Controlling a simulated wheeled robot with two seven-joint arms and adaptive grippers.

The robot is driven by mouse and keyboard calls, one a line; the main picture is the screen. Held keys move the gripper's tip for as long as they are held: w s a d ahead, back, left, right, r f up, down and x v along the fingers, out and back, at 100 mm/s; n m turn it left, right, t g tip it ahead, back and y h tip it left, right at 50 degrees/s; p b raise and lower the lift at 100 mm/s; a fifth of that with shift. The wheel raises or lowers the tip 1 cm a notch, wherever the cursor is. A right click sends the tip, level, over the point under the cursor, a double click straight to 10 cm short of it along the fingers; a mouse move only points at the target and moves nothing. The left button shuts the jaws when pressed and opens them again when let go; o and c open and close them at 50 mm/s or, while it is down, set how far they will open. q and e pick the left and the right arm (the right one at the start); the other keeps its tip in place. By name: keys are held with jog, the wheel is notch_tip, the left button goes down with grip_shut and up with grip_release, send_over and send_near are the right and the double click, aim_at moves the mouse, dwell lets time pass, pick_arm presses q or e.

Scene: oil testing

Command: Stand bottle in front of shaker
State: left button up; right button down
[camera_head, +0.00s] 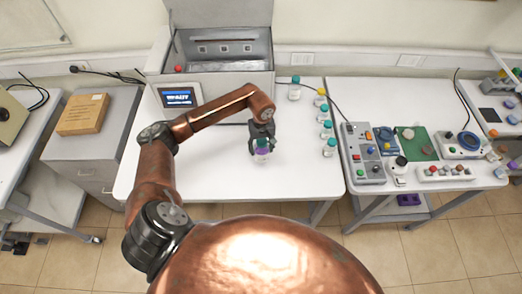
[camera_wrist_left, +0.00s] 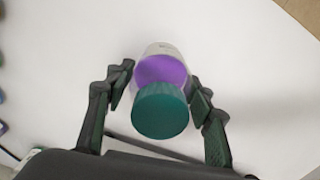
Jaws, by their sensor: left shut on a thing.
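The bottle (camera_head: 261,156) has a teal cap and purple contents. It looks upright over the white table, in front of the shaker. My left gripper (camera_head: 262,142) is shut on it from above. In the left wrist view the bottle (camera_wrist_left: 160,70) is between the two dark fingers of my left gripper (camera_wrist_left: 163,82), teal cap nearest the camera. Whether its base touches the table is not clear. The shaker (camera_head: 222,48) is a grey box at the back of the table with its lid raised and a blue screen in front. My right gripper is out of view.
Several teal-capped bottles stand along the table's right edge, one of them here (camera_head: 329,149). The white table (camera_head: 215,175) is clear around the held bottle. A second table with instruments (camera_head: 418,145) stands at right, and a cabinet with a cardboard box (camera_head: 83,114) at left.

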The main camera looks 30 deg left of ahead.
pick_arm(q)
jog(key=shift+w+a+f, duration=0.3)
jog(key=shift+f, duration=0.15)
notch_tip(320, 180, down, 2)
jog(key=shift+f+p, duration=0.1)
jog(key=shift+p, duration=0.75)
jog(key=shift+f, duration=0.65)
jog(key=o, duration=1.5)
jog(key=shift+o, duration=0.2)
jog(key=shift+r, duration=0.15)
